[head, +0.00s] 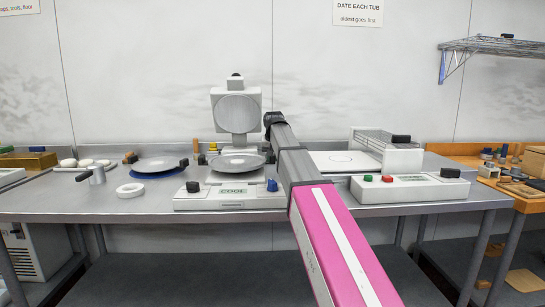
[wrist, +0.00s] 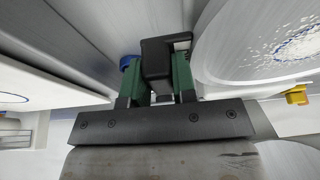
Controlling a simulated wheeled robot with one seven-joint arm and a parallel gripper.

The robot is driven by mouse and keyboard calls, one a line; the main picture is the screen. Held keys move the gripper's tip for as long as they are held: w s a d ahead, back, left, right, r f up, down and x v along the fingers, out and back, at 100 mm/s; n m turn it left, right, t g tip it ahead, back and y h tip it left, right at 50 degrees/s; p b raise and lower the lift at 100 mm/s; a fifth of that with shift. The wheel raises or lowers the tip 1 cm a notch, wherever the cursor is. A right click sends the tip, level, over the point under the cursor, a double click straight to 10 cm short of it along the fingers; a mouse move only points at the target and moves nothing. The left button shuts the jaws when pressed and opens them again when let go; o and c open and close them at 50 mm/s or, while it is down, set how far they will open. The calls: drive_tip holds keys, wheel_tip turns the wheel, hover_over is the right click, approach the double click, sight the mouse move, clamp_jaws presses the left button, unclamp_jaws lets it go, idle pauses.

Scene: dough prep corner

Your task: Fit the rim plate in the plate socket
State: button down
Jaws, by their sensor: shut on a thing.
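The rim plate (head: 238,163), a round grey metal plate with dark side handles, is at the white press base (head: 200,203), below the raised round lid. In the wrist view the plate (wrist: 240,40) fills the right side, with a speckled patch and a blue ring. My gripper (wrist: 162,76), with green fingers, is shut on the black handle (wrist: 155,58) at one side of it. In the head view my arm hides the gripper. The plate covers the plate socket, so I cannot tell whether it is seated or just above.
Another round plate (head: 155,164) lies on a blue ring at left, near a white ring (head: 130,190). The raised lid (head: 237,112) stands behind the plate. A blue knob (head: 272,185) is at the base's front. A white control box (head: 410,188) stands right, before a white board (head: 340,161).

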drive_tip(key=shift+f, duration=0.25)
drive_tip(key=c, duration=0.8)
unclamp_jaws()
drive_tip(key=shift+c, duration=0.2)
drive_tip(key=v, duration=0.8)
